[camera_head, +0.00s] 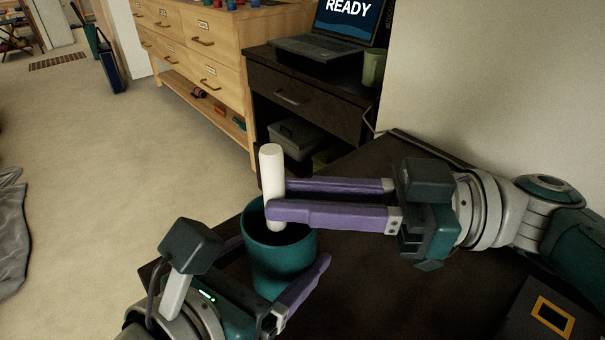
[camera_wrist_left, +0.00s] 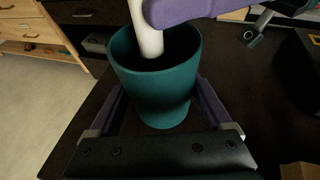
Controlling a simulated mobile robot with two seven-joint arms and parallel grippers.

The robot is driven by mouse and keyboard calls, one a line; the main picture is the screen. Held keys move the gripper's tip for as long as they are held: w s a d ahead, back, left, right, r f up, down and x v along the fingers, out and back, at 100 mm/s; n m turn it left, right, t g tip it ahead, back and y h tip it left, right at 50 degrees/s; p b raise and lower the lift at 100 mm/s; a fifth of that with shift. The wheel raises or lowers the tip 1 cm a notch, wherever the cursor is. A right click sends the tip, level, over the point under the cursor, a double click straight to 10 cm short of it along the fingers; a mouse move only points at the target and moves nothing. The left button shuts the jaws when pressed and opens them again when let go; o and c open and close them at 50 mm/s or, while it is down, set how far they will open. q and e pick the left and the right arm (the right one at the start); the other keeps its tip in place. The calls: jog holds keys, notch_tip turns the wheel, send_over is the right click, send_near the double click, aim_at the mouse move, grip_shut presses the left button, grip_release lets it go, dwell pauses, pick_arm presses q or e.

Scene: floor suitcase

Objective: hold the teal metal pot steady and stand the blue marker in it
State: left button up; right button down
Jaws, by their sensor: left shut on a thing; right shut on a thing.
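The teal metal pot (camera_head: 283,268) stands upright on a dark tabletop; it also shows in the left wrist view (camera_wrist_left: 155,95). My left gripper (camera_head: 284,252) is shut on the pot, one finger on each side. My right gripper (camera_head: 276,199) is shut on a white, marker-like cylinder (camera_head: 271,163), held nearly upright over the pot. No blue shows on it. Its lower end is seen within the pot's mouth, also in the left wrist view (camera_wrist_left: 148,35). I cannot tell whether it touches the bottom.
A dark box with a yellow square frame (camera_head: 553,312) lies at the table's right front. Behind stand a dark cabinet with a laptop (camera_head: 325,48) and a green cup (camera_head: 374,68), and a wooden drawer unit (camera_head: 205,50). Open floor lies left.

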jog(key=shift+f, duration=0.2)
jog(key=c, duration=0.7)
grip_release()
jog(key=d, duration=0.2)
jog(key=s+d, duration=0.1)
jog(key=d, duration=0.4)
jog(key=shift+s+d, duration=0.15)
jog(key=shift+d, duration=0.05)
